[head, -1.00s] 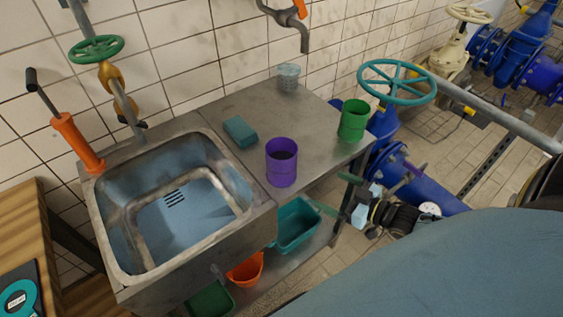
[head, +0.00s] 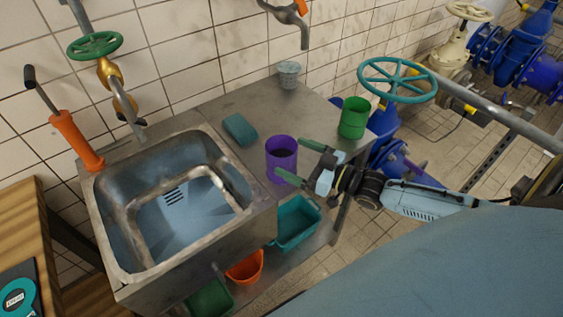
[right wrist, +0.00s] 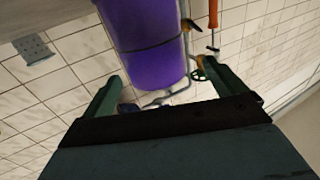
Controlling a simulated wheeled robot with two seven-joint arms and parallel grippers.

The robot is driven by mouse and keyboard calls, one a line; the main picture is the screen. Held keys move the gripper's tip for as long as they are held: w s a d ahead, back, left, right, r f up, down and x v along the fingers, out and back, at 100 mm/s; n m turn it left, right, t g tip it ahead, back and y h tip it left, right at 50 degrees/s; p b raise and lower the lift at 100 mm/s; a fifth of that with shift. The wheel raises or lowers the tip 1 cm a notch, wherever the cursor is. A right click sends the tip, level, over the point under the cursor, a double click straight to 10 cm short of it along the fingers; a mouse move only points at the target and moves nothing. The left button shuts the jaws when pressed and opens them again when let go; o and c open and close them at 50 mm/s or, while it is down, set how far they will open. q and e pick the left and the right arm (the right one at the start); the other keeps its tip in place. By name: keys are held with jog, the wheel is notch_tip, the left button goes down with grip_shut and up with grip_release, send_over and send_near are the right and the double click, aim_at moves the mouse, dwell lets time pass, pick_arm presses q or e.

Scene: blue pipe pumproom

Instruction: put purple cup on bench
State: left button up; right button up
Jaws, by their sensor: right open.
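The purple cup (head: 281,158) stands upright on the steel counter, right of the sink basin. My right gripper (head: 292,157) reaches in from the right with its green-tipped fingers open, close to the cup's right side. In the right wrist view the purple cup (right wrist: 150,45) shows large, ahead of and between the two spread fingers. The fingers do not look closed on it. A wooden bench top (head: 30,222) stands at the left edge. My left gripper is not in view.
A green cup (head: 353,118) stands behind my right gripper. A teal sponge (head: 240,129) and a grey cup (head: 289,74) are on the counter. The sink basin (head: 170,205) lies between cup and wooden top. A teal valve wheel (head: 397,80) is at the right.

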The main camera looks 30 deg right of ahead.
aim_at(269, 144)
jog(key=x, duration=0.5)
jog(key=shift+w+d, duration=0.2)
jog(key=shift+d, duration=0.15)
jog(key=c, duration=1.5)
notch_tip(269, 144, up, 10)
jog(key=p, duration=0.2)
jog(key=shift+s+a+r+m+t+h+b, duration=0.35)
jog(key=shift+s+a+m+h, duration=0.55)
jog(key=shift+a+h, duration=0.55)
jog(key=shift+s+a+r+m+t+h+b, duration=0.3)
jog(key=shift+s+a+m+h, duration=0.6)
jog(key=shift+a+h, duration=0.5)
jog(key=shift+s+a+r+m+t+h+b, duration=0.35)
jog(key=shift+s+a+m+h, duration=0.5)
jog(key=shift+a+h, duration=0.6)
